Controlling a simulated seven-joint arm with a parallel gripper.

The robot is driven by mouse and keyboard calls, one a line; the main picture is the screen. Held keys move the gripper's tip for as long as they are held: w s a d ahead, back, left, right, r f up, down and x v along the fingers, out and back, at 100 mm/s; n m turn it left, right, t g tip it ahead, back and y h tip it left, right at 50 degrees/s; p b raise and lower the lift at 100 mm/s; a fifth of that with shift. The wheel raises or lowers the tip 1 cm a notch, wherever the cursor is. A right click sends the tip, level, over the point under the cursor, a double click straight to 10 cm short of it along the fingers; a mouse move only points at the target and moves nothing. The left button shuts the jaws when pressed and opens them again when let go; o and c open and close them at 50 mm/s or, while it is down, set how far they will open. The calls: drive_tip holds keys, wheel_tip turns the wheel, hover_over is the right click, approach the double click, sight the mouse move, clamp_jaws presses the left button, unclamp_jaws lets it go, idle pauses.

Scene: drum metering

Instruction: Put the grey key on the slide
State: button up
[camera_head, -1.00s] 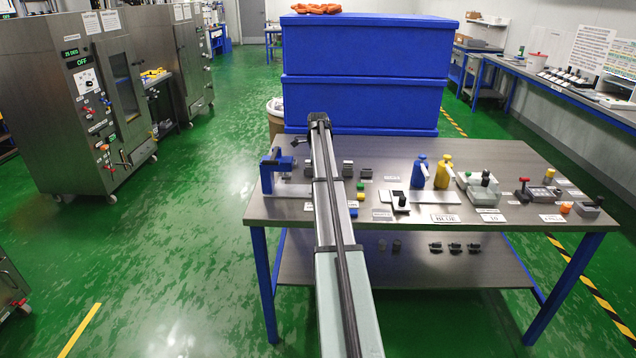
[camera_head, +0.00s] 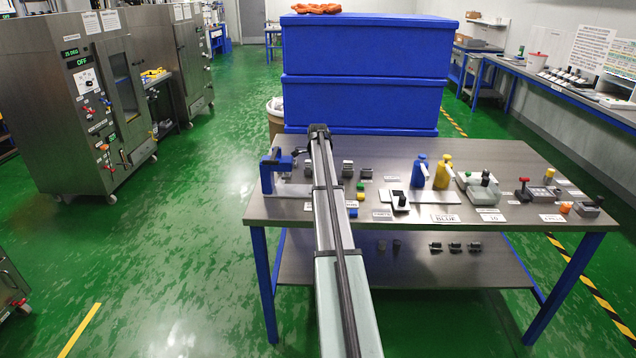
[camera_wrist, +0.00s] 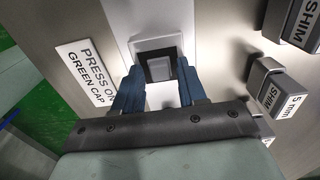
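In the wrist view my gripper (camera_wrist: 160,76) has its two blue fingers spread apart, pointing at a white square frame (camera_wrist: 144,44) with a dark opening. A small grey block (camera_wrist: 159,69), which looks like the grey key, shows in the dark opening between the fingertips. I see no finger clearly touching it, and its depth relative to the fingertips is hard to judge. The frame stands on a pale strip, which may be the slide. In the head view my arm hides the gripper and this spot, just right of the blue press (camera_head: 268,170).
A "PRESS ON GREEN CAP" label (camera_wrist: 86,71) lies left of the frame. Grey shim blocks (camera_wrist: 280,92) stand close on the right. On the table (camera_head: 420,170), blue (camera_head: 419,171) and yellow (camera_head: 443,171) bottles and small coloured caps stand farther right.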

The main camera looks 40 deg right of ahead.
drive_tip(key=shift+o, duration=0.8)
wheel_tip(320, 180, up, 12)
drive_tip(key=shift+r, duration=0.2)
